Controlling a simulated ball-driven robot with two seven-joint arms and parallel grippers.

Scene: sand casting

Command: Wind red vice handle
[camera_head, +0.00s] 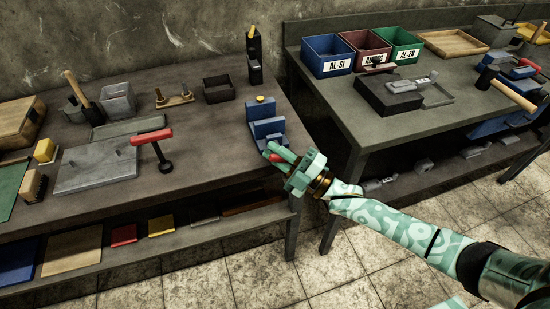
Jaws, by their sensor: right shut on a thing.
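The blue vice (264,131) stands near the right front edge of the left workbench, with a small yellow part on top. Its red handle (270,156) shows only as a small red piece at the front, mostly hidden by my right gripper. My right gripper (278,157), pale green, comes in from the right and is shut on the red handle, low in front of the vice. My left gripper is not in view.
A dark open box (218,89) and a black upright device (254,57) are behind. The right bench (375,127) holds labelled bins. A floor gap separates the benches.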

